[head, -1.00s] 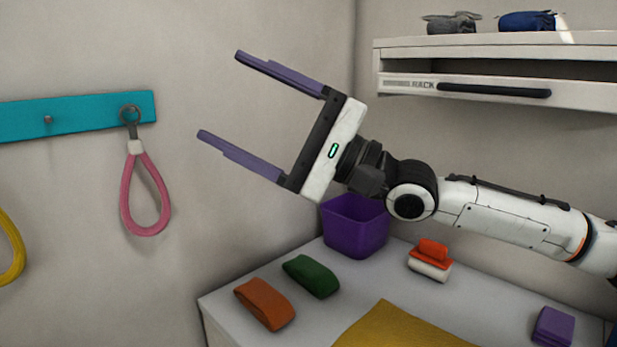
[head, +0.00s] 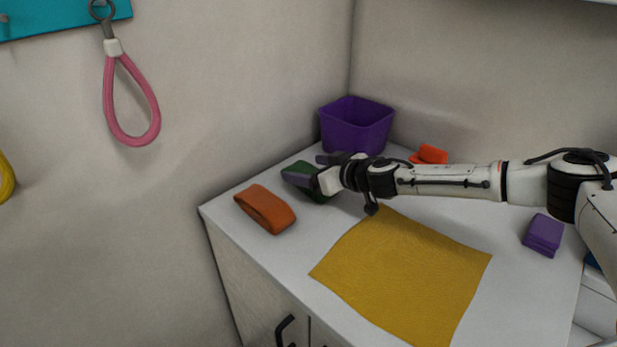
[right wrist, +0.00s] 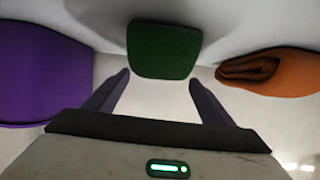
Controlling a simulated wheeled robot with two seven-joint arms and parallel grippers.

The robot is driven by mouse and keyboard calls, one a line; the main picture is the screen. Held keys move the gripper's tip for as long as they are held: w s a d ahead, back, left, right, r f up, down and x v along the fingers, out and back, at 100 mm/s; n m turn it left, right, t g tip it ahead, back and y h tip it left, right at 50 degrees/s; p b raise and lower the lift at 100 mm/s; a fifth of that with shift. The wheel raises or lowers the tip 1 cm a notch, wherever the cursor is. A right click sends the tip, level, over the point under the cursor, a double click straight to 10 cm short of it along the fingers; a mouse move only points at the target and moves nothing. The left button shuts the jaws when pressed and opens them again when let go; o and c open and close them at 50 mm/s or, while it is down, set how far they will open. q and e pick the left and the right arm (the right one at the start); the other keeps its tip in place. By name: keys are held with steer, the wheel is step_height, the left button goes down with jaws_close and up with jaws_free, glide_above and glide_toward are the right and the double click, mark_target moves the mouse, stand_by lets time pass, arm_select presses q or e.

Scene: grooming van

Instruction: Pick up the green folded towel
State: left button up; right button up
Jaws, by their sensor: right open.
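The green folded towel (head: 318,193) lies on the counter near the wall, partly hidden by my right gripper in the head view. It shows whole in the right wrist view (right wrist: 164,50), just beyond the fingertips and roughly centred between them. My right gripper (head: 305,168) is open and empty, low over the counter at the towel. In the right wrist view its two fingers (right wrist: 158,80) stand apart, with the towel ahead of the gap. I cannot tell whether a finger touches it. My left gripper is not in view.
An orange folded towel (head: 266,210) lies close by on one side, a purple bin (head: 356,127) on the other. A yellow mat (head: 402,278) lies flat in front. A red-orange item (head: 431,154) and a purple folded cloth (head: 543,233) are farther right. A pink loop (head: 131,105) hangs on the wall.

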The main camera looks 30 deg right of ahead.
mark_target(302, 165)
steer(key=shift+d+x, duration=0.15)
steer(key=shift+x, duration=1.5)
steer(key=shift+d+x, duration=0.15)
steer(key=shift+x, duration=1.45)
steer(key=c, duration=1.2)
steer(key=shift+o, duration=0.2)
steer(key=shift+r, duration=0.1)
